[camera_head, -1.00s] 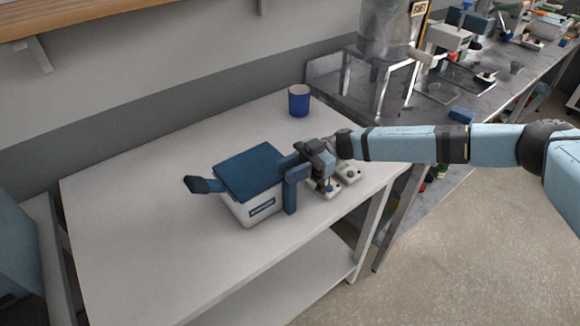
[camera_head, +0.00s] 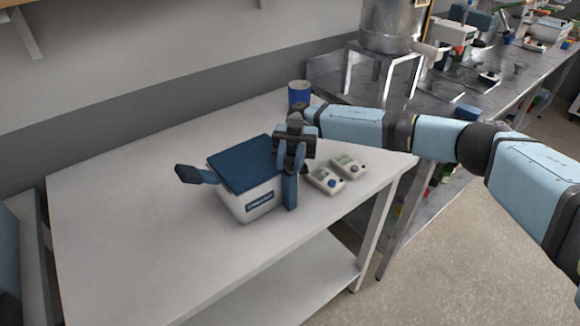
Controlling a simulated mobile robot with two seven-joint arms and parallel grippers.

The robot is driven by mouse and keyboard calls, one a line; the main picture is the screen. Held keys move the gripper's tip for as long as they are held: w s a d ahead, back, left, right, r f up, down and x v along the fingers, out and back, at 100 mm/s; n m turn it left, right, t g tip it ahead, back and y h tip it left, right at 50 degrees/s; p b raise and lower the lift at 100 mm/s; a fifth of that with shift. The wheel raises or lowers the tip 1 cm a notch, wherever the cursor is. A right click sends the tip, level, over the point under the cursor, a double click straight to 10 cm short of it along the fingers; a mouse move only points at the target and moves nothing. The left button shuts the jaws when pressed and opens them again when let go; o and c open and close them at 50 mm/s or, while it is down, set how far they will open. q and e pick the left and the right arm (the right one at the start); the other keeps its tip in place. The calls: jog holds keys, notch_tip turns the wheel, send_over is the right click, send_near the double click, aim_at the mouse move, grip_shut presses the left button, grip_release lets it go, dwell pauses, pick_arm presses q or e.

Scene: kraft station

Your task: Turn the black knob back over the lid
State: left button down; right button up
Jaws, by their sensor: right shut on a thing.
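A white box-shaped device (camera_head: 240,206) with a flat dark blue lid (camera_head: 243,163) stands on the table. The lid lies level on top. A blue upright post (camera_head: 290,192) rises at the box's right side. My right gripper (camera_head: 291,160) is at the top of this post, beside the lid's right edge, and is shut on the black knob. The knob is hidden by the fingers, so its exact angle cannot be told. A dark blue handle (camera_head: 195,174) sticks out from the box's left side. My left gripper is not in view.
The white table (camera_head: 130,230) is clear at left and front.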

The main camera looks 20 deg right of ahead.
jog(key=shift+n+g+h+b, duration=0.3)
jog(key=shift+n+h, duration=0.1)
jog(key=shift+h, duration=0.1)
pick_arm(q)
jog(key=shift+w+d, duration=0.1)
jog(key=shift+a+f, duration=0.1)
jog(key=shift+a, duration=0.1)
pick_arm(e)
jog(key=o, duration=0.8)
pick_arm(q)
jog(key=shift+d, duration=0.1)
pick_arm(e)
jog(key=shift+o, duration=0.2)
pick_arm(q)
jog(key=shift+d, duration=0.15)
